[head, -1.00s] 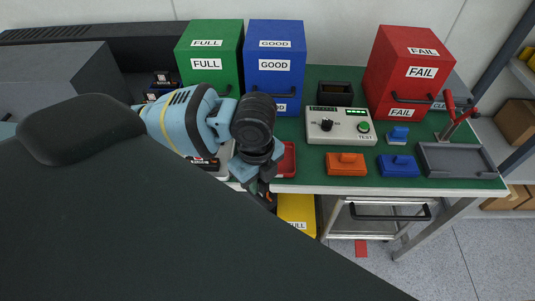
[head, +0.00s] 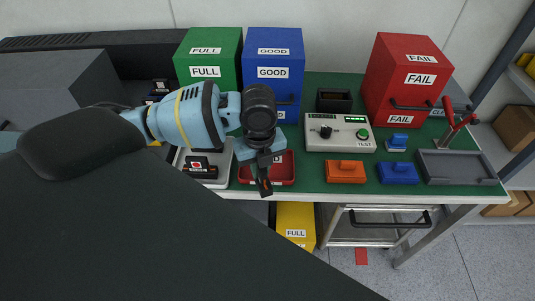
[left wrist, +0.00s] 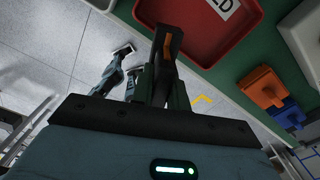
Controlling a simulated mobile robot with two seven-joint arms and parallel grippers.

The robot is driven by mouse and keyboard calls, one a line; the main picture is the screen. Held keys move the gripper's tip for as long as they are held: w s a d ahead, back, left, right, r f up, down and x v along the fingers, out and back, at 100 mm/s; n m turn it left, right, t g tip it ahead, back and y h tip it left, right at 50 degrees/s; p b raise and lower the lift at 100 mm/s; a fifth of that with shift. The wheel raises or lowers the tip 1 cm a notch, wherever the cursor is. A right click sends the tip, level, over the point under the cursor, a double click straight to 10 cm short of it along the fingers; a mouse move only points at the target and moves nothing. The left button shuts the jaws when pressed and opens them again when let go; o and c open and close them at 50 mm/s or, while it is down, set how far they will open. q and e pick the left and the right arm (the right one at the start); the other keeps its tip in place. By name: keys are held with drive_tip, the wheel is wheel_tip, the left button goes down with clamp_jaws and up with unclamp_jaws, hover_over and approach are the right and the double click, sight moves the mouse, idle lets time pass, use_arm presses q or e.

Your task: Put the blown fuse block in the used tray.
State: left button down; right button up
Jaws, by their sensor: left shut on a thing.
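My left gripper (head: 265,166) is shut on a dark block (head: 265,185) that hangs down at the front edge of the red tray (head: 287,180). In the left wrist view the dark block, with an orange strip (left wrist: 167,46), sits between the fingers and overlaps the tray's near rim (left wrist: 192,60). Only the end of the tray's white label shows; I cannot read it fully. I cannot tell the block's exact height over the tray. A similar dark block with a red-marked label (head: 199,166) lies on a white holder (head: 221,179) to the left. My right gripper is not in view.
A grey tester (head: 340,134) stands right of the tray, with orange (head: 345,172) and blue (head: 398,173) blocks before it. Green (head: 206,50), blue (head: 273,55) and red (head: 409,70) bins stand behind. A yellow bin (head: 296,220) is below the table edge.

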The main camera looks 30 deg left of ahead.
use_arm(q)
drive_tip(key=w+a, duration=0.1)
drive_tip(key=w, duration=0.1)
drive_tip(key=w+a, duration=0.1)
drive_tip(key=w, duration=0.3)
drive_tip(key=shift+w+a+f, duration=0.35)
drive_tip(key=shift+a, duration=0.05)
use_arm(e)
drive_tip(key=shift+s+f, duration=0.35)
use_arm(q)
drive_tip(key=shift+w, duration=0.1)
drive_tip(key=shift+w+a+b, duration=0.15)
drive_tip(key=shift+w+b, duration=0.15)
wheel_tip(320, 180, down, 3)
drive_tip(key=shift+f, duration=0.25)
drive_tip(key=shift+f, duration=0.2)
drive_tip(key=c, duration=1.4)
unclamp_jaws()
drive_tip(key=shift+o, duration=0.2)
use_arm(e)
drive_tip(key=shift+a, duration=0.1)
use_arm(q)
drive_tip(key=shift+r, duration=0.1)
